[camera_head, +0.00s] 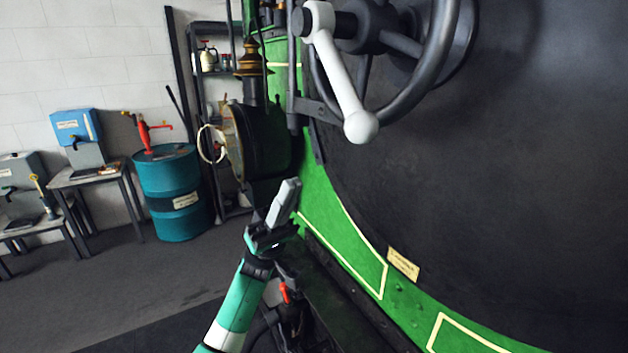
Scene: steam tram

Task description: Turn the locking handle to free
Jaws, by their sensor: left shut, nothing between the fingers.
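The locking handle (346,88) is a white lever with a round knob at its lower end. It hangs down and slightly right from a dark shaft at the top of the view. A dark grey handwheel (418,88) sits right behind it, in front of the dark round smokebox door (500,190). My left gripper (288,192) is shut and empty, pointing up, below and left of the handle's knob and clear of it. My right gripper is not in view.
The green tram front (345,235) with cream lining curves beside the door. A small yellow plate (403,263) is fixed on its rim. A blue drum (172,190) with a red pump and a table (95,178) stand at the left. The floor between is open.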

